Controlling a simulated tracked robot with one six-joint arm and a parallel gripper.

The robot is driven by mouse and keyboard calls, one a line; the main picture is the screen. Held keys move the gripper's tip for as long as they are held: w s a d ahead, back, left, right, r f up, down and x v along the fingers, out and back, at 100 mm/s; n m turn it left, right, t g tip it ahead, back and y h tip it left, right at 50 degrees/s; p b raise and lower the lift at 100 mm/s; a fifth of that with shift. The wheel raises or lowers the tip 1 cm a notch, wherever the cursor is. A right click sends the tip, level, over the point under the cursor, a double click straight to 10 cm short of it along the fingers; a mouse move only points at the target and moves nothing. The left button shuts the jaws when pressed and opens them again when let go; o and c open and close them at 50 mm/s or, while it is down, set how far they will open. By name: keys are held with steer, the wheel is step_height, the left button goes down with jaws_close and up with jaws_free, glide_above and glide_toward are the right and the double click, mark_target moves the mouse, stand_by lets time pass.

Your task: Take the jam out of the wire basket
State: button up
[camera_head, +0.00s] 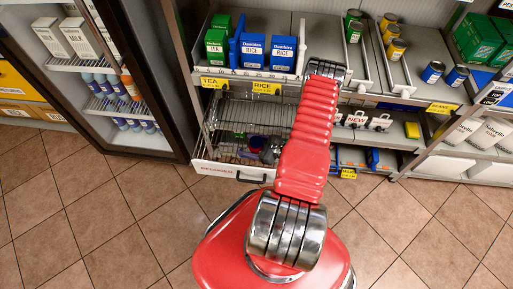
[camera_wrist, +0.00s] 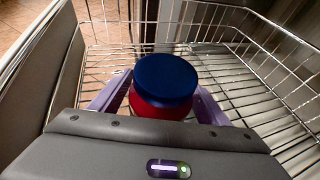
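The jam jar (camera_wrist: 165,88) has a dark blue lid and a red body. It stands inside the wire basket (camera_wrist: 245,84), seen from above in the wrist view. My gripper (camera_wrist: 165,100) is in the basket with one purple finger on each side of the jar. The fingers are close to its sides, but whether they press on it is hidden. In the head view, the wire basket (camera_head: 226,171) is pulled out under the shelf, and my gripper (camera_head: 266,147) is low inside it, partly behind my red arm.
Above the basket is a shelf with green tea boxes (camera_head: 217,47) and blue rice boxes (camera_head: 283,54). A fridge with its glass door (camera_head: 150,70) stands to the left. Cans (camera_head: 433,72) stand on the right shelf. The tiled floor (camera_head: 110,215) in front is clear.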

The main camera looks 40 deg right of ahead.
steer(key=c, duration=1.4)
steer(key=shift+r, duration=0.2)
steer(key=shift+c, duration=0.2)
step_height(320, 180, up, 10)
steer(key=shift+f, duration=0.15)
